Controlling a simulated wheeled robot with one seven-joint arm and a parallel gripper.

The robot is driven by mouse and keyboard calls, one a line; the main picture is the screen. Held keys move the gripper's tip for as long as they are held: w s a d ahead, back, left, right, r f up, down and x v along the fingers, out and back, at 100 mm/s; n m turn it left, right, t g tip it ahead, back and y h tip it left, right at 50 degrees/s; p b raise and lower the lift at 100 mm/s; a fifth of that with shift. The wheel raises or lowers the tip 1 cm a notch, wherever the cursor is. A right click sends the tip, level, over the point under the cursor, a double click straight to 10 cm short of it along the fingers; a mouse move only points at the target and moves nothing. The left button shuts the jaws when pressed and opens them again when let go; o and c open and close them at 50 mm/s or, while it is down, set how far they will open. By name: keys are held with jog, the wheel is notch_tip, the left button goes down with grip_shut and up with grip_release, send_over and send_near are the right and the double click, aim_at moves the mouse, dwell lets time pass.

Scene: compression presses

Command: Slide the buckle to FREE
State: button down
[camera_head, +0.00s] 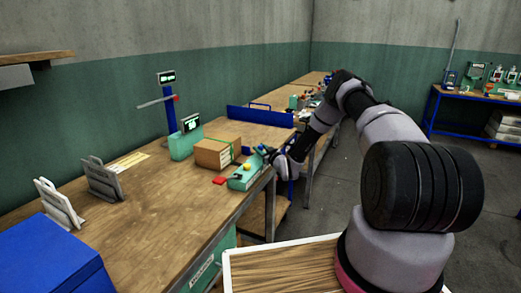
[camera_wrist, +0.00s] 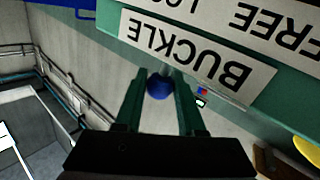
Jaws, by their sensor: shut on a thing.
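In the wrist view a green housing (camera_wrist: 120,50) carries a white label (camera_wrist: 195,62) reading BUCKLE, upside down, and another label (camera_wrist: 262,20) with FREE and a partly cut-off second word. A round blue knob (camera_wrist: 159,87) sits by the BUCKLE label, between the two fingers of my gripper (camera_wrist: 161,80). The fingers are shut on the knob. In the head view my gripper (camera_head: 271,156) is at the right edge of the bench, beside the teal housing (camera_head: 243,178). The knob's exact position along its travel cannot be told.
A strapped cardboard box (camera_head: 217,152) stands left of the housing on the wooden bench (camera_head: 165,205). A red piece (camera_head: 220,180) and a yellow knob (camera_head: 247,166) are close by. A blue post (camera_head: 170,112) with a display stands behind.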

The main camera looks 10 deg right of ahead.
aim_at(256, 161)
jog(key=s+a, duration=0.1)
jog(key=s, duration=0.1)
jog(key=s+a, duration=0.2)
jog(key=shift+s+f, duration=0.1)
jog(key=c, duration=0.5)
grip_release()
jog(key=shift+s+a, duration=0.1)
jog(key=v, duration=1)
jog(key=shift+s, duration=0.35)
